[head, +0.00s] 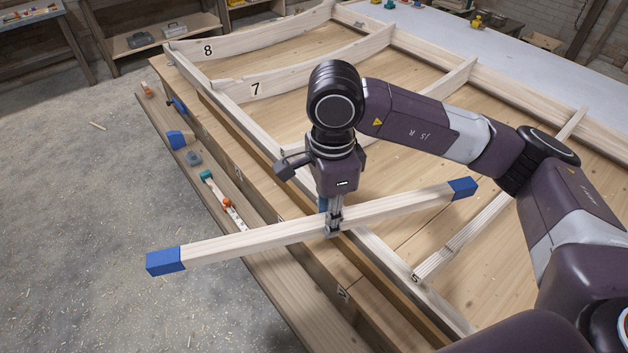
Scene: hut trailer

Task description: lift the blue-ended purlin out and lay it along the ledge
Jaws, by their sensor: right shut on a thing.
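The blue-ended purlin (239,240) is a pale timber bar with a blue block at each end. My right gripper (333,228) is shut on it near its middle, from above. The purlin lies across the frame's near rail, its left end out past the ledge over the floor and its right end over the plywood. It seems to be held above the rail; a gap is hard to judge. The ledge (270,284) is a long wooden board along the near side of the frame. My left gripper is not in view.
On the ledge lie a blue block (177,139), a grey item (194,158) and a teal-ended tool (207,176) with an orange part. Frame ribs marked 8 (240,45) and 7 (285,83) stand beyond.

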